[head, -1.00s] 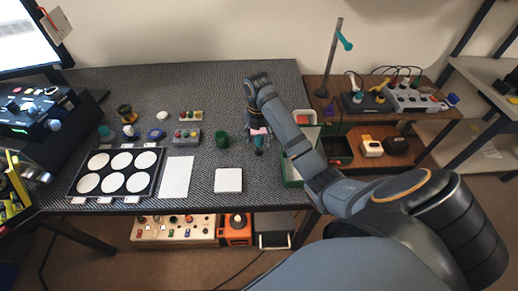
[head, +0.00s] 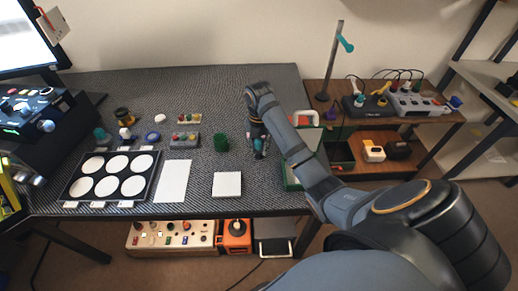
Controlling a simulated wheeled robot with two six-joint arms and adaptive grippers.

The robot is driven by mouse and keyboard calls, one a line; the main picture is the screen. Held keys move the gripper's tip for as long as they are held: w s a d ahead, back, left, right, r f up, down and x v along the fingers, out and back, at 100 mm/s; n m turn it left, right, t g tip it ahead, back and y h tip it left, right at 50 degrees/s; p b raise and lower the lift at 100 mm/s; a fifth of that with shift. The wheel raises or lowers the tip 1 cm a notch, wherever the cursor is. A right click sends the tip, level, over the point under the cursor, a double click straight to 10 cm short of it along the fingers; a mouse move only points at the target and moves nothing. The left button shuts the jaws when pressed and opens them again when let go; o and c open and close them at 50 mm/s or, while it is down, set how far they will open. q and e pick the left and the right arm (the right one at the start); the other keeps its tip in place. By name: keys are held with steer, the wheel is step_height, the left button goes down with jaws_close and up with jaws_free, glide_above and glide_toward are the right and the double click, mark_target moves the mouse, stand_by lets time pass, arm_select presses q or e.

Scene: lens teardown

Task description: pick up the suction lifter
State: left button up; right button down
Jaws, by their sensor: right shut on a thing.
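My right gripper (head: 258,146) points down over the dark mat, right of the green cup. It is shut on a small dark and teal tool, the suction lifter (head: 259,154). Only the lifter's lower part shows beneath the fingers; the rest is hidden by the gripper. It is too small to tell whether the lifter touches the mat. My left gripper is not in view.
A green cup (head: 221,142) stands close left of the gripper. A white square pad (head: 227,184), a white sheet (head: 173,181) and a tray of white discs (head: 68,190) lie leftward. A green-sided bin (head: 290,178) stands right, partly behind my arm.

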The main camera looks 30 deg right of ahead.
steer(key=shift+r+p, duration=0.35)
steer(key=r+p, duration=0.2)
steer(key=p, duration=0.1)
steer(key=r+p, duration=0.1)
steer(key=r, duration=0.1)
steer(key=shift+s+a+r, duration=0.1)
steer(key=shift+s+a, duration=0.05)
steer(key=shift+a, duration=0.1)
steer(key=s+a+r+p, duration=0.7)
steer(key=a+p, duration=0.4)
steer(key=p, duration=0.2)
steer(key=shift+s+r, duration=0.25)
steer(key=shift+r, duration=0.2)
